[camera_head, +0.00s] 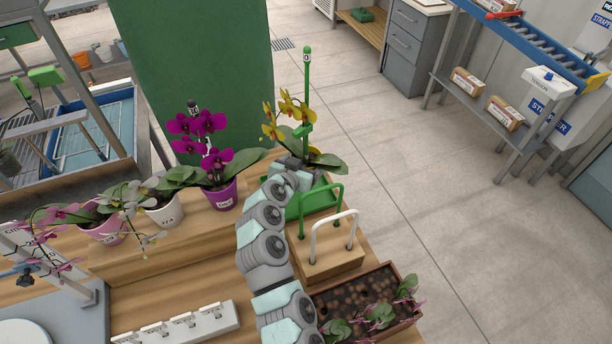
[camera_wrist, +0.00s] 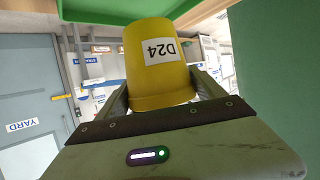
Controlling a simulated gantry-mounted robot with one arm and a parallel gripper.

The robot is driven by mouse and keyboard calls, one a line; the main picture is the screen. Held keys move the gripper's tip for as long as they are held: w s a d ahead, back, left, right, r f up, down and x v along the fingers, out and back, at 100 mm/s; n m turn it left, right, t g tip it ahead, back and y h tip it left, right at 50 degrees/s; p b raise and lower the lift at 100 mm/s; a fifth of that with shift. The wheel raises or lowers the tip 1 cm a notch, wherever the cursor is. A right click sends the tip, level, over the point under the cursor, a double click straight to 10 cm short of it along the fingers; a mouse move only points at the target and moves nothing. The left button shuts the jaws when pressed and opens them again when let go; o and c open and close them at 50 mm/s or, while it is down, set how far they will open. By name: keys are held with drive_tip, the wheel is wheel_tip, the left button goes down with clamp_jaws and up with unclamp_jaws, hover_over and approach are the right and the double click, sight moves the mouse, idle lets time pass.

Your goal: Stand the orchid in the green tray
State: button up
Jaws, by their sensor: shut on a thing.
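The yellow orchid (camera_head: 284,112), with a tall green stake, stands roughly upright at the far end of the bench, over the green tray (camera_head: 318,202). In the wrist view its yellow pot (camera_wrist: 157,70), labelled D24, sits between the fingers of my gripper (camera_wrist: 162,92), which is shut on it. The wrist picture is upside down, with the pot's base toward the top, close to the green tray (camera_wrist: 140,10). I cannot tell whether base and tray touch. In the head view my wrist hides the pot and part of the tray.
A purple orchid pot (camera_head: 222,195), a white pot (camera_head: 163,211) and a pink pot (camera_head: 104,230) stand to the left. A wooden block with green and white hoops (camera_head: 330,262) and a planter box (camera_head: 384,285) are to the right. A green panel (camera_head: 203,70) rises behind.

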drive_tip(key=shift+f+b, duration=0.3)
drive_tip(key=shift+f, duration=2.5)
drive_tip(key=shift+f+b, duration=0.15)
drive_tip(key=shift+b, duration=0.15)
drive_tip(key=o, duration=1.8)
drive_tip(key=shift+r+p, duration=0.3)
drive_tip(key=shift+p, duration=0.05)
